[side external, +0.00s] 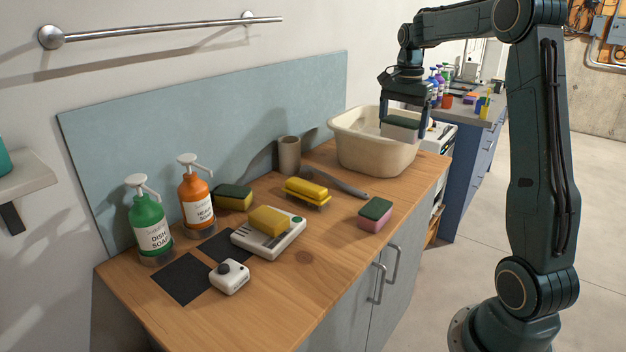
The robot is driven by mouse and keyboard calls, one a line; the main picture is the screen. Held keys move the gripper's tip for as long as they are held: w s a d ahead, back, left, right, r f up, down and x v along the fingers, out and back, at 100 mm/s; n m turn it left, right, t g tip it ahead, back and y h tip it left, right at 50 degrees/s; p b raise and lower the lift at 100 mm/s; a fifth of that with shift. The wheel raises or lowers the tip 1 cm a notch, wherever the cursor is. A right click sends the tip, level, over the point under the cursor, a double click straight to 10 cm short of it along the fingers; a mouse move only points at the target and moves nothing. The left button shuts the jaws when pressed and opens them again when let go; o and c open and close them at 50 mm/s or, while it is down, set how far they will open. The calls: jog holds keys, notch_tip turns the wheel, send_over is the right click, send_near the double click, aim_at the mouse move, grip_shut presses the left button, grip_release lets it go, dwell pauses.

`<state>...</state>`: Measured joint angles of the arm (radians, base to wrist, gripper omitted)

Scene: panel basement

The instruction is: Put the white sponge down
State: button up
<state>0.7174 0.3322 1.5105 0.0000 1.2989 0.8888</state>
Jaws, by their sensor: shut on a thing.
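My gripper (404,122) is at the upper right, pointing down, with its fingers shut on the white sponge (401,132). The sponge is a pale block with a darker top, held roughly level between the fingers. It appears in front of and over the near right part of the cream basin (375,157). I cannot tell from this one view whether it is above the basin's opening or just in front of its rim.
On the wooden counter (335,233) are a scale (268,239) bearing a yellow sponge, a pink-green sponge (375,214), a yellow sponge (306,190) on a holder, a green-yellow sponge (234,197), a grey cup (289,155), soap bottles (151,232) and dark mats (181,279).

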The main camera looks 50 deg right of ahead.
jog(key=a, duration=3)
notch_tip(320, 180, down, 16)
jog(key=shift+w+r, duration=0.1)
jog(key=shift+r, duration=0.15)
jog(key=shift+f, duration=2.15)
jog(key=shift+f, duration=0.15)
jog(key=o, duration=0.8)
